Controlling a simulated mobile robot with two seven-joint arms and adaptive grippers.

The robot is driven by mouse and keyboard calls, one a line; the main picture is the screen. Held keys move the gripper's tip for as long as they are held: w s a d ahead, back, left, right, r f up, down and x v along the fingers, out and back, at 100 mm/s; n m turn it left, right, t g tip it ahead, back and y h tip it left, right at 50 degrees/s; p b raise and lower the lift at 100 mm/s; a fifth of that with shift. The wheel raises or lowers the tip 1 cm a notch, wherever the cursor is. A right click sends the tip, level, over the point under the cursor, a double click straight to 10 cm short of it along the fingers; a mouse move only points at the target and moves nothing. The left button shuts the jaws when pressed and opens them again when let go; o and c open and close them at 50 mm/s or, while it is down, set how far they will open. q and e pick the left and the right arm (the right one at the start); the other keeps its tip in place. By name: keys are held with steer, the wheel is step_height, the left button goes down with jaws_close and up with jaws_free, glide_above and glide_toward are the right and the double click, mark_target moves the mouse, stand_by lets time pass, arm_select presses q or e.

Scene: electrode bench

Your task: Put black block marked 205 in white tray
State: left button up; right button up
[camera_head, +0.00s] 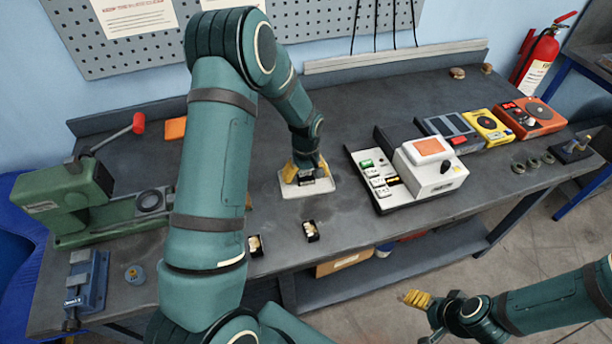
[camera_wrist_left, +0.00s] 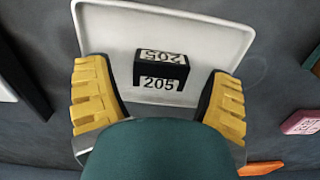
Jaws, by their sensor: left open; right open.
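The black block marked 205 (camera_wrist_left: 161,70) lies inside the white tray (camera_wrist_left: 110,38) in the left wrist view, with its white number labels showing. In the head view the white tray (camera_head: 291,191) lies on the bench, and my left gripper largely covers the block. My left gripper (camera_head: 307,172) is over the tray. Its yellow fingers are open, one to each side of the block, with gaps between them and the block in the left wrist view. My right gripper (camera_head: 416,298) is open and empty, out in front of the bench.
A green machine (camera_head: 75,200) stands at left, a white device (camera_head: 430,170) right of the tray. An orange block (camera_head: 175,128) lies behind my left arm.

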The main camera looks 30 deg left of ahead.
mark_target(306, 176)
arm_select(q)
step_height(306, 176, up, 11)
steer(key=shift+r+p, duration=0.2)
steer(key=shift+p, duration=0.2)
stand_by(0.4)
